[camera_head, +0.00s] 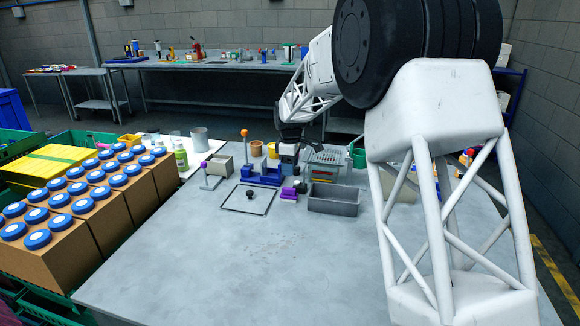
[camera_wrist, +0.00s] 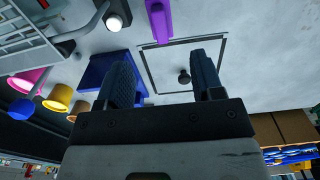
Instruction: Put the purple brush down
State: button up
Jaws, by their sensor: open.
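The purple brush (camera_head: 289,194) lies on the grey table, just right of a thin black square frame (camera_head: 236,211). In the wrist view the purple brush (camera_wrist: 158,20) shows as a purple bar at the top edge, partly cut off. My gripper (camera_head: 288,172) is over the far part of the table, close to the brush. In the wrist view my gripper (camera_wrist: 163,76) has its two dark fingers apart, with bare table and part of the frame between them. I see nothing held between them.
A blue holder (camera_head: 258,177) stands behind the frame, and a black knob (camera_head: 250,195) is inside the frame. A grey bin (camera_head: 334,206) stands right of the brush. A wire basket (camera_head: 326,156) is behind it. Boxes with blue lids (camera_head: 83,190) stand left. The front table is clear.

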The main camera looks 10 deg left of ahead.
dwell(0.4)
jog(key=s+d+r+m, duration=0.3)
jog(key=s+d+r, duration=0.2)
jog(key=s+d, duration=0.25)
jog(key=s+d+r+m+t, duration=0.1)
jog(key=s+d+r+m, duration=0.1)
jog(key=s+d+r, duration=0.45)
jog(key=s+d+r+m, duration=0.3)
jog(key=s+d, duration=0.4)
jog(key=d, duration=0.4)
jog(key=s+d+f+m, duration=0.1)
jog(key=s+d+m, duration=0.2)
jog(key=s, duration=0.8)
jog(key=s+d+f+m+t, duration=0.1)
jog(key=s+d+f+m, duration=0.1)
jog(key=s+d, duration=0.5)
jog(key=s+d+f+m, duration=0.2)
jog(key=s+d+m, duration=0.3)
jog(key=s, duration=1)
jog(key=shift+s+d+f+t, duration=0.2)
jog(key=shift+s+d+t, duration=0.1)
jog(key=shift+d, duration=0.25)
jog(key=shift+w, duration=0.1)
jog(key=shift+c, duration=0.4)
jog(key=shift+c, duration=0.7)
jog(key=shift+w+r, duration=0.1)
